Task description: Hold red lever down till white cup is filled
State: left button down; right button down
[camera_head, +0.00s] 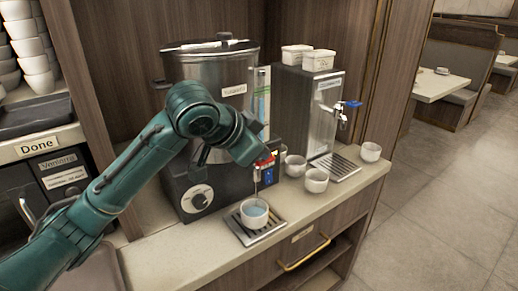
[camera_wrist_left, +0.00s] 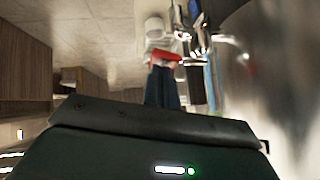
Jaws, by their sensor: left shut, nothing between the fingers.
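The red lever (camera_head: 265,158) is on the tap at the front of the large steel urn (camera_head: 215,72). My left gripper (camera_head: 260,160) is shut and empty at this lever, partly hiding it. In the left wrist view the closed fingers (camera_wrist_left: 163,80) reach up to the red lever (camera_wrist_left: 165,58) and appear to touch it. The white cup (camera_head: 252,222) stands upright below the tap, with pale blue liquid inside. A thin line, perhaps a stream, runs from the tap towards the cup. My right gripper is not in view.
The cup stands on a drip tray (camera_head: 270,230) on the counter (camera_head: 180,250). A second dispenser (camera_head: 300,105) with a blue lever (camera_head: 350,104) stands to the right. White cups (camera_head: 317,181) stand between and beside the machines. A shelf labelled Done (camera_head: 40,145) is at left.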

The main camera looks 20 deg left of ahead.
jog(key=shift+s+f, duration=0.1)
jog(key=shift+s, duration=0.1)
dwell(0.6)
